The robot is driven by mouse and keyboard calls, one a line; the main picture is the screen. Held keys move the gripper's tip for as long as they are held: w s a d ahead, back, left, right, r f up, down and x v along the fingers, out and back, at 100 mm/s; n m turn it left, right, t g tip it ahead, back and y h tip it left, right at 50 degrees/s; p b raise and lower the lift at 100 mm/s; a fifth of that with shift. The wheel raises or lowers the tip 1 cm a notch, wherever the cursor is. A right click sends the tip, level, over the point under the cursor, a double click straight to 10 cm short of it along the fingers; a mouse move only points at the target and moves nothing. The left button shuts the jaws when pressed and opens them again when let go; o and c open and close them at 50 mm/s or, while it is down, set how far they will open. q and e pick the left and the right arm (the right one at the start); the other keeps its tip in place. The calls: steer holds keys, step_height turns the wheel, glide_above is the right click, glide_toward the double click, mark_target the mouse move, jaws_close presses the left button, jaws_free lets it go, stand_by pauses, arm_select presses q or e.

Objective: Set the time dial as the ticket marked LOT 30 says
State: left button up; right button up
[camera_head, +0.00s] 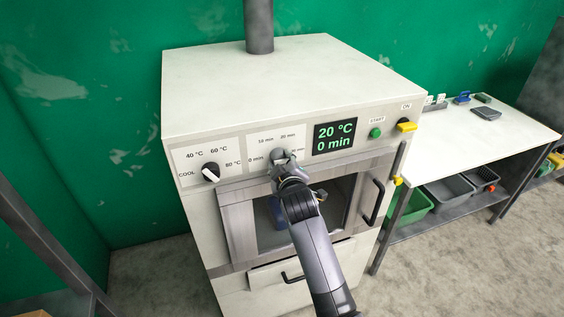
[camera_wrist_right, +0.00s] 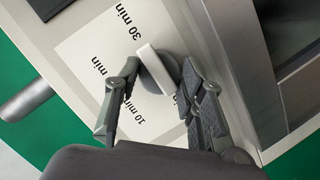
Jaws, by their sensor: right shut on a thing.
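The time dial (camera_wrist_right: 169,72) is a round grey knob with a white bar, on a white scale panel (camera_head: 257,143) marked in minutes. My right gripper (camera_head: 281,158) is at this dial on the machine front and mostly hides it in the head view. In the right wrist view its two fingers (camera_wrist_right: 154,92) are on either side of the dial, shut on it. The mark at which the bar points is hard to tell. The display (camera_head: 335,137) reads 20 °C and 0 min. No ticket marked LOT 30 is readable. My left gripper is out of view.
The temperature dial (camera_head: 210,172) is left of the time dial. A green START button (camera_head: 376,133) and a yellow switch (camera_head: 406,127) are at right. A side table (camera_head: 509,126) holds small white cards (camera_head: 435,101) and a blue item (camera_head: 462,97); bins stand below.

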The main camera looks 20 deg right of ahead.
steer(key=shift+f, duration=0.15)
stand_by(0.3)
steer(key=o, duration=1.1)
steer(key=shift+o, duration=0.2)
steer(key=v, duration=1.2)
